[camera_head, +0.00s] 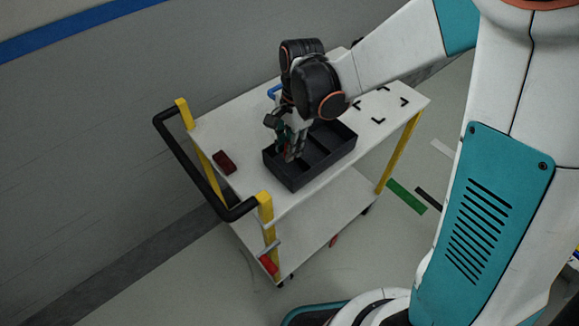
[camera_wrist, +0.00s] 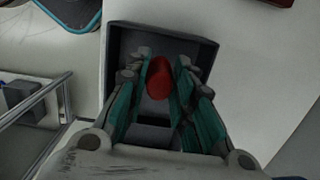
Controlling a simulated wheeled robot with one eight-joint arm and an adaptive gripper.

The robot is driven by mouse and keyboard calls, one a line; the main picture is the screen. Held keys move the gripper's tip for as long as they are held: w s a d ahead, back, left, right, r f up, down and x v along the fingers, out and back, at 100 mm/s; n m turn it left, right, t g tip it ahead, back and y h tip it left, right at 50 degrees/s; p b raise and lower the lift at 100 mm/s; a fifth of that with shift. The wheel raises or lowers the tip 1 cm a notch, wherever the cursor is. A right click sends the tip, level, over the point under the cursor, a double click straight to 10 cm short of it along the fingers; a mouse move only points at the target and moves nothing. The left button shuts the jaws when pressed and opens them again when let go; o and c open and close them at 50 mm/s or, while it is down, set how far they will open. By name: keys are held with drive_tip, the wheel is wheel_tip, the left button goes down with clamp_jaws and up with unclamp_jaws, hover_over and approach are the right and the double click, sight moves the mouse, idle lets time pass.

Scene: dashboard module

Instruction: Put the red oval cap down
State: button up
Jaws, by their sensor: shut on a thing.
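The red oval cap (camera_wrist: 159,78) sits between my gripper's fingers in the wrist view, with its rounded face showing. My gripper (camera_wrist: 159,88) is shut on it, with one teal and grey finger on each side. The dark tray (camera_wrist: 207,50) with compartments lies below and around the fingers. In the head view my gripper (camera_head: 291,152) reaches down over the left part of the dark tray (camera_head: 300,180). The cap is hidden there by the fingers. I cannot tell whether the cap touches the tray floor.
The tray stands on the white top of a cart (camera_head: 215,125) with yellow posts and a black handle (camera_head: 180,155). A dark red block (camera_head: 224,162) lies left of the tray. Black corner marks (camera_head: 381,103) frame bare cart top at the right. A blue item (camera_head: 274,90) is behind my wrist.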

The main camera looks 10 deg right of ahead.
drive_tip(key=shift+f+b, duration=1.75)
drive_tip(key=shift+f, duration=1.2)
drive_tip(key=shift+f, duration=0.2)
drive_tip(key=o, duration=0.9)
drive_tip(key=shift+r, duration=0.15)
